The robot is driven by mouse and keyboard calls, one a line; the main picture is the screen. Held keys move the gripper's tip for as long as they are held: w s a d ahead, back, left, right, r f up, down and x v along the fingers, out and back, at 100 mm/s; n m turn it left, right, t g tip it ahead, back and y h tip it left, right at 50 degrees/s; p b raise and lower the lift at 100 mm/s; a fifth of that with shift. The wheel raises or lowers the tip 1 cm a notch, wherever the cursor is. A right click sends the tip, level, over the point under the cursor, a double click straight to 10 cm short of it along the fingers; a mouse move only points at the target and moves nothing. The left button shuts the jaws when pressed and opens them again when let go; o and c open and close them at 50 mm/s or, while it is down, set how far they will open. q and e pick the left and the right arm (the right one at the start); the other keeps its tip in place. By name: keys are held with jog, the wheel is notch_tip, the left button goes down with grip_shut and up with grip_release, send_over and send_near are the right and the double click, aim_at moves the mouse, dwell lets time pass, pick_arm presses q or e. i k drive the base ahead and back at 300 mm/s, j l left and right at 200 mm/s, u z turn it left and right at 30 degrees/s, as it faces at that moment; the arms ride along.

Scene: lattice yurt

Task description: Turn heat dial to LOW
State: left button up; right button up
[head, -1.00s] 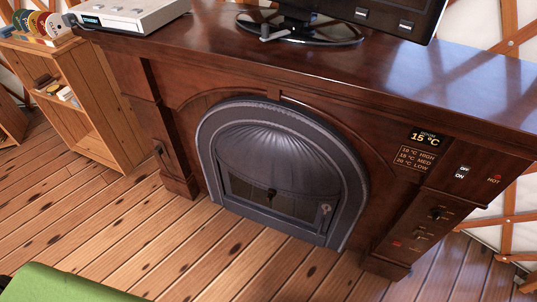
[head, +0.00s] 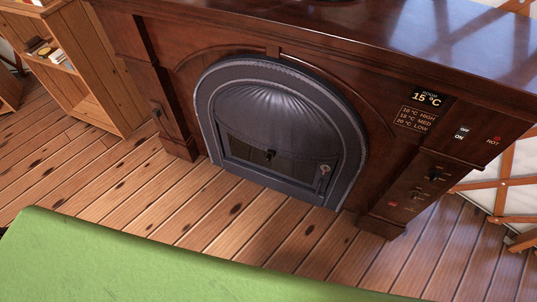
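The heat dial seems to be one of the small dark knobs on the right leg of the dark wood fireplace (head: 290,45). An upper knob (head: 436,176) and a lower knob (head: 416,195) show there; their labels and settings are too small to read. Above them, a display (head: 426,98) reads ROOM 15 °C. A chart (head: 415,118) below it lists 10 °C HIGH, 15 °C MED and 20 °C LOW. An OFF/ON switch (head: 461,133) and a red HOT light (head: 497,138) are to its right. Neither of my grippers is in view.
A green surface (head: 150,262) fills the lower foreground before the fireplace. The plank floor (head: 230,215) between them is clear. A grey arched stove door (head: 275,150) is in the fireplace. A wooden shelf (head: 95,75) stands at the left.

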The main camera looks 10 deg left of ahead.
aim_at(434, 175)
jog(key=z, duration=1.15)
